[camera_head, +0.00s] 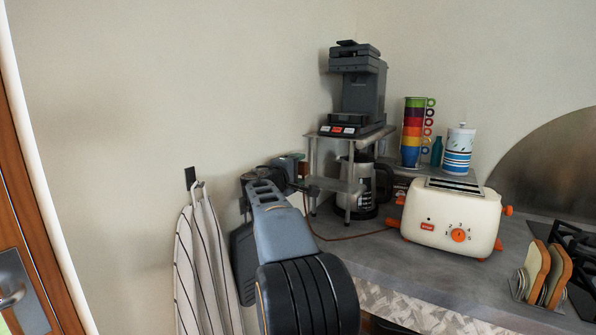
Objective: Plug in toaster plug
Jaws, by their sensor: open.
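The cream toaster (440,213) with orange knobs and feet stands on the grey counter at the right. Its thin brown cord (345,238) runs left across the counter and rises near the small shelf toward my gripper. My gripper (300,172) is open, beside the left legs of the shelf and near the wall. A small brownish piece shows at its tips; I cannot tell if it is the plug. The plug and any socket cannot be made out, and my arm hides part of the wall there.
Stacked coloured cups (413,130), a striped canister (459,150) and a toast rack (545,275) stand near the toaster. A striped towel (200,260) hangs left.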

